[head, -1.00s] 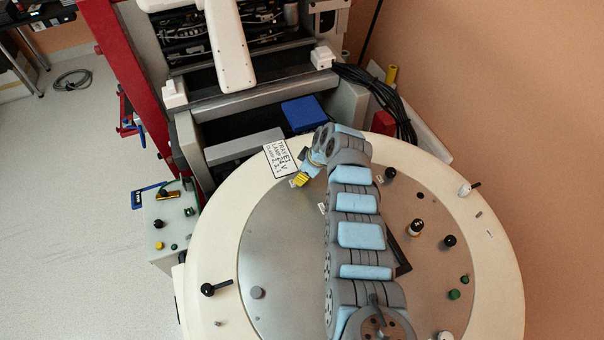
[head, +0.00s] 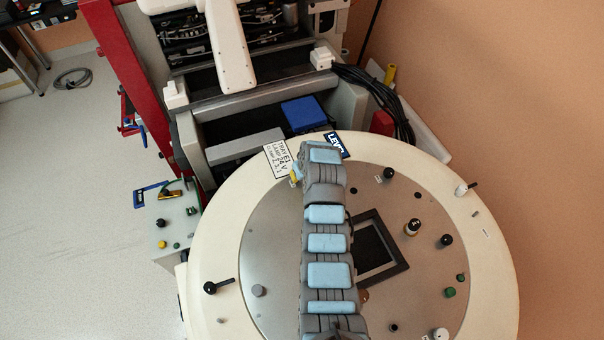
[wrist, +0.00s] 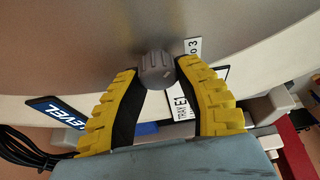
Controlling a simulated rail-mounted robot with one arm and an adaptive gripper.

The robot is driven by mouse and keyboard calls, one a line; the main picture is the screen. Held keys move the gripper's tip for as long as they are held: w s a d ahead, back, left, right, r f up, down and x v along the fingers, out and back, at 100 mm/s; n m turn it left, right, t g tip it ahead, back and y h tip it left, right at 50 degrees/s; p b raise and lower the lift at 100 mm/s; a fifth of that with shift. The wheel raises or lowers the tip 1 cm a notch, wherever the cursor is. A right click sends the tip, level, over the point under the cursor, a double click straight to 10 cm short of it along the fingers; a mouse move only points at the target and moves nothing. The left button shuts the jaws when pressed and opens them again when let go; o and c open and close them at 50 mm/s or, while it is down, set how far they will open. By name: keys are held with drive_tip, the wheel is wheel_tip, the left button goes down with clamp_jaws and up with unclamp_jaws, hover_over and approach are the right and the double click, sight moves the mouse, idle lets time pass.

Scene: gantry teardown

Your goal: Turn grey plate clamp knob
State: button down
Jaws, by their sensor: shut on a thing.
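A grey ribbed knob (wrist: 157,70) stands on the light grey plate (wrist: 90,45) near its edge in the wrist view. My gripper (wrist: 162,72) has its two yellow, black-lined fingers closed around the knob, one on each side, near the fingertips. In the head view my arm covers the knob and nearly all of the gripper; only a bit of yellow finger (head: 294,178) shows at the arm's left edge. The plate (head: 275,240) lies inside the cream ring (head: 215,245).
A white tray label (head: 281,159) and a blue LEVEL label (head: 336,145) lie near the gripper.

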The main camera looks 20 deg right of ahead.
drive_tip(key=m, duration=0.1)
drive_tip(key=m+h+b, duration=0.1)
drive_tip(key=m, duration=0.2)
drive_tip(key=shift+f+m+h, duration=0.3)
drive_tip(key=shift+h, duration=0.1)
drive_tip(key=shift+r+m+g+h+b, duration=0.1)
drive_tip(key=shift+m+g+h+b, duration=0.3)
drive_tip(key=shift+m+b, duration=0.8)
drive_tip(key=shift+r+m+g+h+b, duration=0.1)
drive_tip(key=shift+m+g+h+b, duration=0.3)
drive_tip(key=shift+m+b, duration=0.8)
drive_tip(key=shift+s+m, duration=0.1)
drive_tip(key=shift+m, duration=0.2)
drive_tip(key=c, duration=0.7)
unclamp_jaws()
drive_tip(key=shift+o, duration=0.2)
drive_tip(key=shift+d, duration=0.1)
drive_tip(key=shift+r, duration=0.15)
drive_tip(key=shift+r, duration=0.45)
drive_tip(key=v, duration=1.1)
drive_tip(key=shift+a, duration=0.25)
